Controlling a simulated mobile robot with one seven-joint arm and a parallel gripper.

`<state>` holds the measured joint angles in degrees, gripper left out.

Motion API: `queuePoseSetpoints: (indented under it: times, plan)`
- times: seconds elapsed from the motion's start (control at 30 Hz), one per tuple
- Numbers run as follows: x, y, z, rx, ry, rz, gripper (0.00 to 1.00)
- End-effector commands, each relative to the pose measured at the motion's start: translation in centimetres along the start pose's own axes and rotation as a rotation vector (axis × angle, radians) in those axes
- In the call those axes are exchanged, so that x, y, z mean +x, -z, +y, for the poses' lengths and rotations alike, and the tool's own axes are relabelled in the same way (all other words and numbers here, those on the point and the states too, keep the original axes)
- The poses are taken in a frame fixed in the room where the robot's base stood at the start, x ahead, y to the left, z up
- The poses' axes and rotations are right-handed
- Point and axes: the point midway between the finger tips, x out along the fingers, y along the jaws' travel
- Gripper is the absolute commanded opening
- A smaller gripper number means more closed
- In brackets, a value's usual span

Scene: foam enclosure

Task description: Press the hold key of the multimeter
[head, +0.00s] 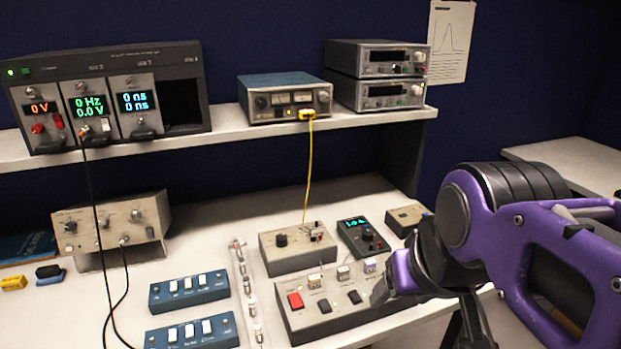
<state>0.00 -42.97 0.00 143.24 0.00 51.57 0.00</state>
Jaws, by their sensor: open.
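The multimeter appears to be the small dark handheld unit (354,226) with a lit cyan display and a knob, lying on the bench right of centre. Its keys are too small to tell apart, so I cannot pick out the hold key. My gripper (380,291) is in front of the multimeter and slightly to its right in the picture, over the right part of a grey control box. It is open, with nothing seen between its fingers; its tips are small and partly blend with the box.
The grey control box (335,314) has a red key and several switches. A beige box (291,254) with a yellow cable (308,170) stands left of the multimeter. A small box (406,217) lies to its right. Blue switch boxes (189,291) are further left. A shelf (223,127) with instruments overhangs the back.

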Motion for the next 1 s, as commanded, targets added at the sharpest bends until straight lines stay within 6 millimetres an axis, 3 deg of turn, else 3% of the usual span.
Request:
queuePoseSetpoints:
  times: [0.17, 0.2, 0.57, 1.0]
  plan:
    - [0.0, 0.0, 0.0, 0.0, 0.0, 0.0, 0.66]
    - [0.0, 0.0, 0.0, 0.0, 0.0, 0.0, 0.62]
    - [0.0, 0.0, 0.0, 0.0, 0.0, 0.0, 0.0]
    - [0.0, 0.0, 0.0, 0.0, 0.0, 0.0, 0.0]
